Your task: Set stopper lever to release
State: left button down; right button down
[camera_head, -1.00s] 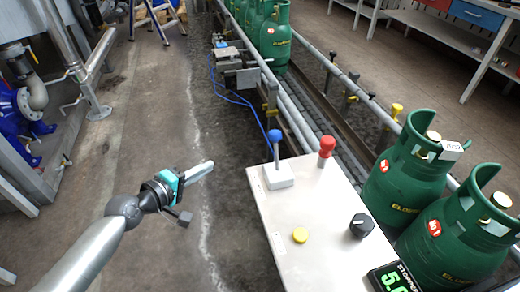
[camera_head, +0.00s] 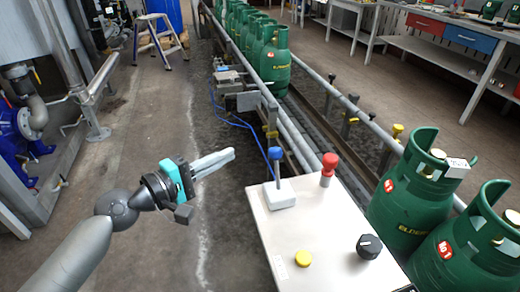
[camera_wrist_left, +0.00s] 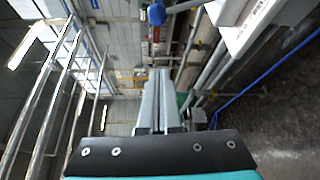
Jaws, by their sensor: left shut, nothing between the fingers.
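A lever with a blue knob (camera_head: 275,154) stands on a small white block (camera_head: 279,194) at the far left corner of the pale control panel (camera_head: 318,225). A red-knobbed control (camera_head: 328,165) stands to its right. No label shows which is the stopper lever. My left gripper (camera_head: 230,154) is shut and empty, left of the blue knob and apart from it, its fingers pointing right toward it. In the left wrist view the shut fingers (camera_wrist_left: 159,74) point ahead, and the blue knob (camera_wrist_left: 156,14) is near the top edge. My right gripper is out of view.
The panel also has a yellow button (camera_head: 303,258) and a black dial (camera_head: 369,246). Green gas cylinders (camera_head: 404,195) stand right of the panel, and several more (camera_head: 272,62) stand on the conveyor behind. Floor (camera_head: 180,90) is open beyond my left arm.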

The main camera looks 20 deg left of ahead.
aim_at(277, 170)
pick_arm(q)
jog(key=w+d, duration=0.4)
jog(key=d, duration=0.2)
jog(key=shift+w+d, duration=0.25)
jog(key=shift+d, duration=0.1)
dwell(0.4)
